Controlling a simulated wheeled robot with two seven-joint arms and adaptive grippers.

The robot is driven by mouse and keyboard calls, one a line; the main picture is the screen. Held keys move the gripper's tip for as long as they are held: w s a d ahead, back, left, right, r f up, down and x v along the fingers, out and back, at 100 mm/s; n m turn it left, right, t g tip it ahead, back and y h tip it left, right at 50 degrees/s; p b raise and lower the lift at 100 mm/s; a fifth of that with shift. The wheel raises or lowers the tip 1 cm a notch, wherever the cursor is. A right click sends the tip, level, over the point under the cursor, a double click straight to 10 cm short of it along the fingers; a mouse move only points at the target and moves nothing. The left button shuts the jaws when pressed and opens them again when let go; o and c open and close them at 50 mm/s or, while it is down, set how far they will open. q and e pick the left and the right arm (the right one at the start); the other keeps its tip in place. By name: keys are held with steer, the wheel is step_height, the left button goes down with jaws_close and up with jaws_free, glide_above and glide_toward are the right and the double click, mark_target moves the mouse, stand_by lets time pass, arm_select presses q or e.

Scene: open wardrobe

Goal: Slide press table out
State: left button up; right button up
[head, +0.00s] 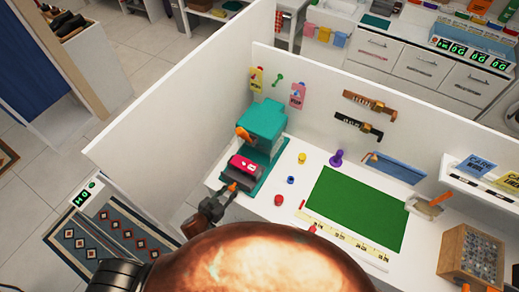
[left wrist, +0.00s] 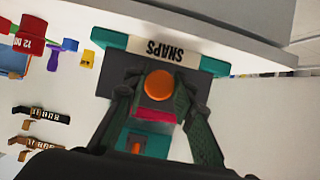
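The teal press (head: 262,128) stands on the white counter in the left corner, with an orange lever on its upper part. Its press table, a dark block with a pink-red top (head: 244,166), sits low at the front. An orange knob (head: 232,186) is at its near end. My left gripper (head: 222,198) is at this knob. In the left wrist view, the knob (left wrist: 159,85) lies between my fingers (left wrist: 157,95), which stand apart on either side; contact is unclear. A "SNAPS" label (left wrist: 155,47) shows upside down beyond it. My right gripper is not in view.
A white partition (head: 180,115) rises left of the press. A green mat (head: 352,208), small coloured pieces, a yellow ruler (head: 345,236) and a wooden box (head: 470,256) occupy the counter to the right. Tools hang on the back panel.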

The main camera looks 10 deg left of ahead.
arm_select(q)
steer(key=shift+o, duration=0.9)
steer(key=shift+s+a, duration=0.15)
steer(key=shift+s, duration=0.15)
steer(key=shift+s, duration=0.3)
steer(key=shift+o, duration=0.5)
steer(key=shift+o, duration=0.8)
steer(key=shift+a, duration=0.1)
steer(key=shift+s+a+p, duration=0.15)
steer(key=shift+s+p, duration=0.3)
steer(key=shift+s, duration=0.1)
steer(key=shift+o, duration=0.3)
